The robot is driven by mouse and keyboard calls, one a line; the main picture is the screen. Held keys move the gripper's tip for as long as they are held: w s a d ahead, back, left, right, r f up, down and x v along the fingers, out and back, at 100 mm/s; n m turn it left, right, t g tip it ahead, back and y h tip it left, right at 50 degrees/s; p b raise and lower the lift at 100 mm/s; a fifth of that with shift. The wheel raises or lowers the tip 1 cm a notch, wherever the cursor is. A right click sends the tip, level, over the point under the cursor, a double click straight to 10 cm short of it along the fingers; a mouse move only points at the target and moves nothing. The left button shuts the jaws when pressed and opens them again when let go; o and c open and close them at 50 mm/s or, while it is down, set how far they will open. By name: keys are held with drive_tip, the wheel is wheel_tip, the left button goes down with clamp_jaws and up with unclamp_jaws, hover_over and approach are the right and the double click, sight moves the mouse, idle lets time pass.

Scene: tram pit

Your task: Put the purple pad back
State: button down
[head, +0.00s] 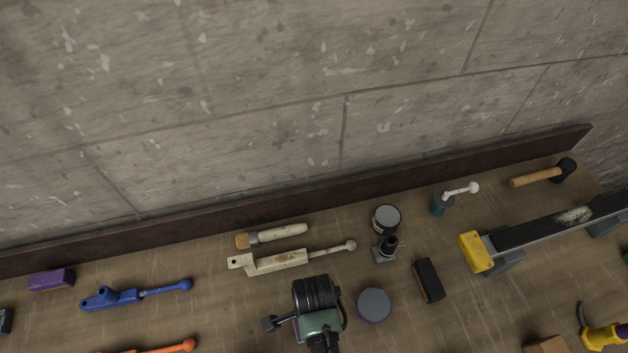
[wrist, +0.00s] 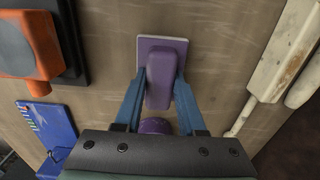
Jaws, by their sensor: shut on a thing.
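The purple pad (wrist: 160,75), a raised purple grip on a paler flat base, is in the middle of the wrist view. My gripper (wrist: 162,80) is shut on its grip, with one blue finger along each side. The pad is over the wooden bench; I cannot tell whether its base touches the wood. In the head view my arm's end (head: 318,312) is at the bottom middle, and it hides the fingers and most of what they hold.
A cream lever (head: 280,262) and a brush (head: 272,235) lie just behind my arm's end. A round grey disc (head: 374,305) and black block (head: 428,280) are to its right. A blue lever (head: 135,295) and purple block (head: 51,280) lie left. A wall closes the back.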

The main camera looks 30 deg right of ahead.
drive_tip(key=shift+f, duration=0.2)
drive_tip(key=shift+f, duration=0.1)
drive_tip(key=shift+f, duration=0.15)
drive_tip(key=c, duration=0.5)
unclamp_jaws()
drive_tip(key=shift+b, duration=0.4)
